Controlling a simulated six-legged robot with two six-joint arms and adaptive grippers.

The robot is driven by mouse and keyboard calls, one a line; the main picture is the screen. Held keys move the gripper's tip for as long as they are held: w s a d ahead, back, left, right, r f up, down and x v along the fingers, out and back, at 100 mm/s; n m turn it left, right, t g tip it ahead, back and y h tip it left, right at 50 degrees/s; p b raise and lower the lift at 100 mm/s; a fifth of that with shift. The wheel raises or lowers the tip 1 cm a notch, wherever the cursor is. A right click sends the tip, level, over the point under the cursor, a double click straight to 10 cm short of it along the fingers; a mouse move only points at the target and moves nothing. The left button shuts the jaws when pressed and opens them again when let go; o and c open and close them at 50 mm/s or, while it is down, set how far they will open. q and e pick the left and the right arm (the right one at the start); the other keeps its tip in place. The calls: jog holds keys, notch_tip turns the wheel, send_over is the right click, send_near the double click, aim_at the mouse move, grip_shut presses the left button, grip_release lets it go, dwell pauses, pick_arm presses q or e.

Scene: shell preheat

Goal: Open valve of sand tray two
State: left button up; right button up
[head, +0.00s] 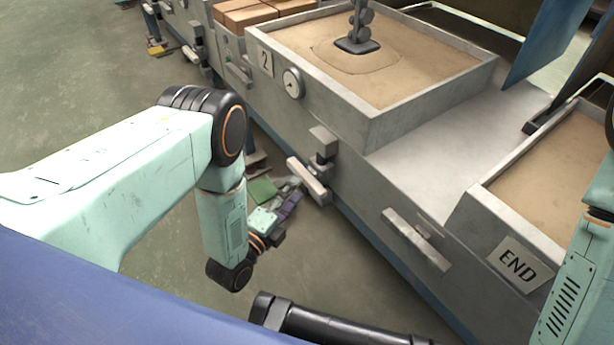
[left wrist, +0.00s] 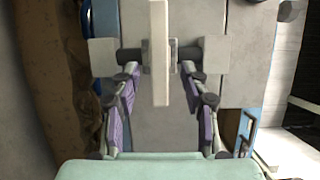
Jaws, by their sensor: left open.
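Sand tray two (head: 345,95) is a grey box of sand with a "2" plate (head: 265,63) and a round gauge (head: 293,83) on its front. Below it, a pale valve handle bar (head: 310,182) sticks out on a dark stem. My left gripper (head: 290,188) is open just in front of this handle. In the left wrist view, the handle bar (left wrist: 160,45) stands upright in the picture, between the two spread fingers (left wrist: 160,82). I cannot tell whether either finger touches it. My right gripper is not in view.
A similar handle (head: 415,240) sits on the front to the right, near a sand tray with an "END" plate (head: 518,261). Another handle (head: 236,72) is at the left. A dark tool (head: 357,45) rests on the sand.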

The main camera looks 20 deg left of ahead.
aim_at(306, 178)
pick_arm(q)
jog(key=b+x, duration=0.2)
jog(key=x, duration=0.4)
jog(key=shift+w+d, duration=0.1)
grip_shut()
dwell(0.3)
